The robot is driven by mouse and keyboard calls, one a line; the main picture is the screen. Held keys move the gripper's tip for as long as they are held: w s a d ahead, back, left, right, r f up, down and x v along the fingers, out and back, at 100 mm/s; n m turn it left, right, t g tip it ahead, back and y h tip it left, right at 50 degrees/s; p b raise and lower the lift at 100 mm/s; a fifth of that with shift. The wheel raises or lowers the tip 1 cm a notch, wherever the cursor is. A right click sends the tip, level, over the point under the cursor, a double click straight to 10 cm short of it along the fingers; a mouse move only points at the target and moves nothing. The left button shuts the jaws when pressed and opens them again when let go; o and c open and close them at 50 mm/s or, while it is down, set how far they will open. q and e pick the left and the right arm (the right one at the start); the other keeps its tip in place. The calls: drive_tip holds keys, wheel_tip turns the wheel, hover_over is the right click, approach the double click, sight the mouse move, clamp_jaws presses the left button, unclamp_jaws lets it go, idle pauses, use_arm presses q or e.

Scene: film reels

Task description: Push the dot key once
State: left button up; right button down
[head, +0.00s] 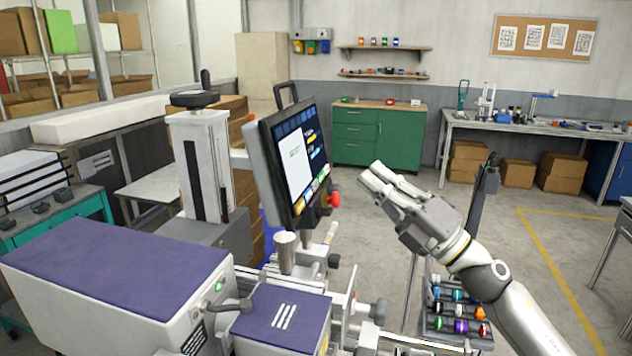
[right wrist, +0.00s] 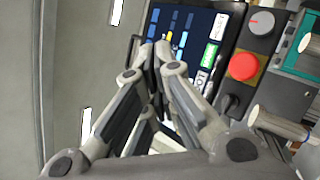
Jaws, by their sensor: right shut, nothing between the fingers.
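A tilted touch panel (head: 297,155) with a dark frame stands on the machine. Its lit screen shows a white page, blue and yellow fields and small coloured keys along the bottom. In the right wrist view the closed fingertips (right wrist: 156,50) overlap the left part of the screen (right wrist: 196,32); contact cannot be told. My left gripper is not in view.
A red push button (right wrist: 243,67) and a grey knob (right wrist: 262,22) sit beside the screen; the red button (head: 334,199) also shows in the head view. A rack of coloured rolls (head: 458,310) stands below my right arm. Open floor lies behind the arm.

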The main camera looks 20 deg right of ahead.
sight(314, 185)
drive_tip(key=shift+w+a+f+p, duration=0.3)
drive_tip(key=shift+w+a, duration=0.55)
drive_tip(key=shift+a, duration=0.3)
drive_tip(key=shift+w+a+f+p, duration=0.15)
drive_tip(key=shift+w+a+f, duration=0.15)
drive_tip(key=shift+w+a, duration=0.65)
drive_tip(key=shift+a, duration=0.3)
drive_tip(key=shift+w+a, duration=0.1)
drive_tip(key=shift+a, duration=0.1)
drive_tip(key=shift+w+a+f, duration=0.15)
drive_tip(key=shift+w+a, duration=0.05)
drive_tip(key=shift+a, duration=0.05)
idle(0.6)
drive_tip(key=shift+s+d, duration=0.1)
idle(0.4)
drive_tip(key=shift+s+d, duration=0.35)
drive_tip(key=shift+d, duration=0.15)
